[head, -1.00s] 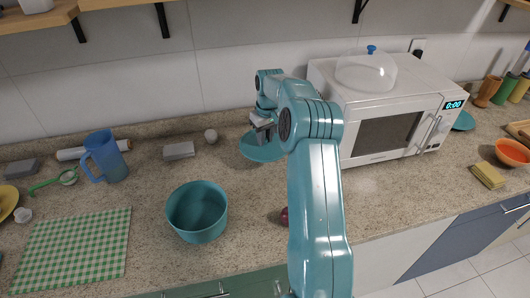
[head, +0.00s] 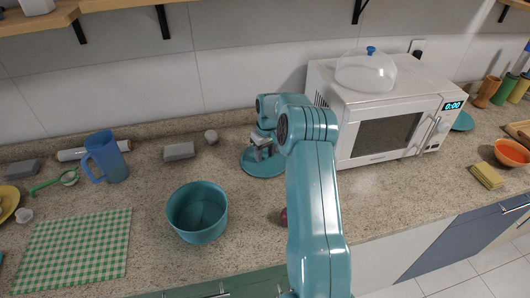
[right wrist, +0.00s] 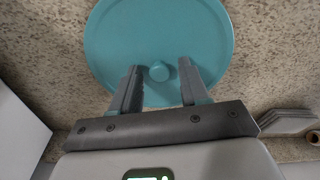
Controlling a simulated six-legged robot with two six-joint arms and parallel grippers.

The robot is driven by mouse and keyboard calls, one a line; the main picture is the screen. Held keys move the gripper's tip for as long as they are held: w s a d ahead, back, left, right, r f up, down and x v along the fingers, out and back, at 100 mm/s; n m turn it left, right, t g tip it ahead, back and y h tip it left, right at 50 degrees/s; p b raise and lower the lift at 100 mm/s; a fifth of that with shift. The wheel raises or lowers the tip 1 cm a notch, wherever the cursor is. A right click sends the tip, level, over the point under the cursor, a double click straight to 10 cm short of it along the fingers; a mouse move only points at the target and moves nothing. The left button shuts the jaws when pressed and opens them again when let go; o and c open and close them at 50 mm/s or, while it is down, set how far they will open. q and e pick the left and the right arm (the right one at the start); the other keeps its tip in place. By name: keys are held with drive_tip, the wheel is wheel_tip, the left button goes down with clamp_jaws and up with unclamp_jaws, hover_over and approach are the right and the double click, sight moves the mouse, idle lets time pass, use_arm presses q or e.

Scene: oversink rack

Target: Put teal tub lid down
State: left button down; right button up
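The teal lid (head: 258,172) is a flat round disc that appears to lie flat on the counter, left of the microwave. My right gripper (head: 262,152) is just above it. In the right wrist view the lid (right wrist: 160,30) fills the upper middle, with its small round knob (right wrist: 159,71) between the two fingers. The fingers (right wrist: 158,75) stand apart, with gaps on both sides of the knob. The teal tub (head: 202,234) stands open on the counter, left of and nearer than the lid. My left gripper is not in view.
The white microwave (head: 395,133) with a clear dome (head: 365,74) on top stands right of my arm. A grey block (head: 178,151) and a small white round thing (head: 211,136) lie behind the tub. A blue jug (head: 107,158) and green checked cloth (head: 75,250) are farther left.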

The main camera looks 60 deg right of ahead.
sight(267, 162)
wheel_tip(267, 162, up, 12)
drive_tip(key=s, duration=0.1)
drive_tip(key=shift+s+a+r+b, duration=0.15)
drive_tip(key=shift+a+b, duration=0.25)
idle(0.7)
